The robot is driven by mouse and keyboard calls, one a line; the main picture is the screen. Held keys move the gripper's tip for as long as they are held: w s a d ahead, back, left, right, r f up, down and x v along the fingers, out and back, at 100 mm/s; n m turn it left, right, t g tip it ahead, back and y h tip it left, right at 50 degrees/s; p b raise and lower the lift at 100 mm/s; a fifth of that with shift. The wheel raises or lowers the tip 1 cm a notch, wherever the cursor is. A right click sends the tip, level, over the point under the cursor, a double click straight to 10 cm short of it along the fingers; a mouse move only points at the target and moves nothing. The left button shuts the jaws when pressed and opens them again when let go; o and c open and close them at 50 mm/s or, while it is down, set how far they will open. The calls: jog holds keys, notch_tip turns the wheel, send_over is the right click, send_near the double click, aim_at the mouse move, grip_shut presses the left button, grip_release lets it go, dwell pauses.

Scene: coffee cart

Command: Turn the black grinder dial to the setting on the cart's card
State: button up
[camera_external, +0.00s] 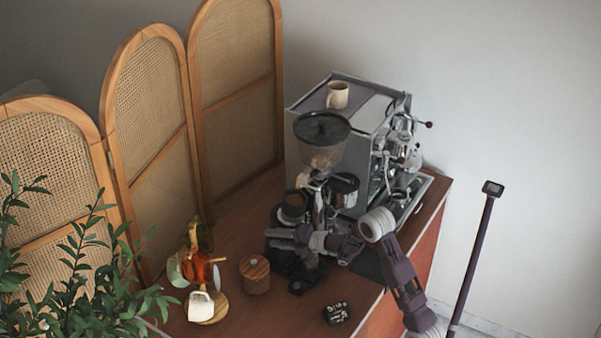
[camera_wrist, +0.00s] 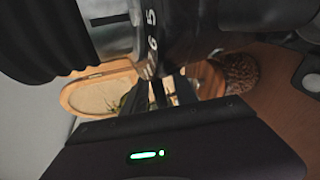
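The coffee grinder, with a dark hopper (camera_external: 322,130), stands on the cart in front of the espresso machine. In the wrist view, a dark numbered dial ring (camera_wrist: 152,40) shows the digits 5 and 6 close above my fingers. A ribbed black cylinder (camera_wrist: 45,35) is left of it. My gripper (camera_external: 284,236) is low at the grinder in the external view. Its dark fingertips (camera_wrist: 160,88) are just under the numbered ring. I cannot tell whether they touch it or how far apart they are. No readable setting card shows.
The espresso machine (camera_external: 375,120) bears a cup (camera_external: 338,95). A round wooden container (camera_external: 255,274), an amber glass piece (camera_external: 198,268), a white cup (camera_external: 201,306) and a small black item with white marks (camera_external: 337,313) stand nearby. Rattan screens (camera_external: 150,100) line the left.

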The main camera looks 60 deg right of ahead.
jog(key=v, duration=0.6)
jog(key=shift+s, duration=0.2)
jog(key=shift+r, duration=0.15)
jog(key=s+a+r+m+g+h, duration=0.1)
jog(key=s+r+m+g+h, duration=0.5)
jog(key=s+m, duration=0.65)
jog(key=s+a+f+m+g+y, duration=0.1)
jog(key=s+a+m, duration=0.2)
jog(key=s, duration=0.7)
jog(key=s+a+f+m+g+y, duration=0.1)
jog(key=s+a+m, duration=0.3)
jog(key=s, duration=0.7)
jog(key=shift+s+f+m+g+y, duration=0.3)
jog(key=shift+f+m+g+y, duration=0.1)
jog(key=shift+m+g+y, duration=0.3)
jog(key=shift+a, duration=0.1)
